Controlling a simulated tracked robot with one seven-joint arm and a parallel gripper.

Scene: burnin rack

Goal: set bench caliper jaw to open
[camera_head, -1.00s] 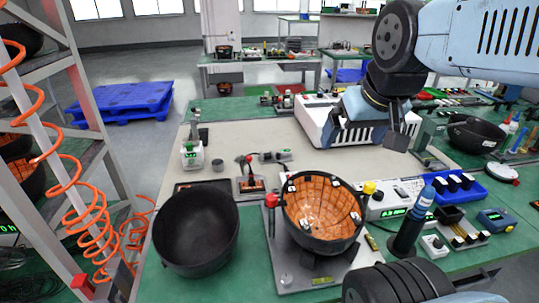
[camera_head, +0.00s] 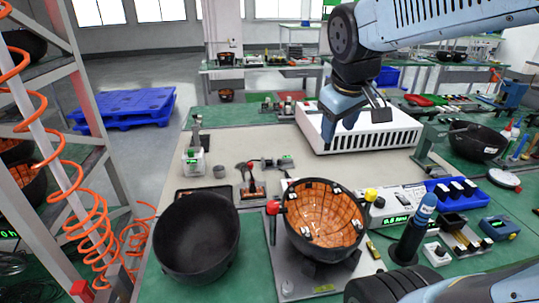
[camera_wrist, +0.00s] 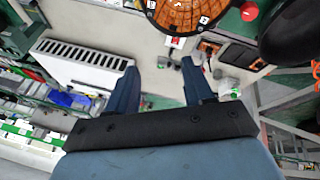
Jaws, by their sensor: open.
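A small grey device with a green patch (camera_head: 277,162) lies on the beige mat; it may be the bench caliper, but I cannot make out its jaw. It seems to show in the wrist view (camera_wrist: 166,63), beyond and between my fingertips. My gripper (camera_head: 355,118) is open and empty, above the mat in front of the white slotted box, up and to the right of the small device in the head view. In the wrist view my two fingers (camera_wrist: 160,82) stand wide apart, touching nothing.
The white slotted box (camera_head: 375,135) stands close behind my gripper. A black bowl with an orange lining (camera_head: 325,215) sits on a grey plate, and an empty black bowl (camera_head: 197,235) is left of it. An orange-topped device (camera_head: 253,185) lies nearby. The mat (camera_head: 240,140) has clear room.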

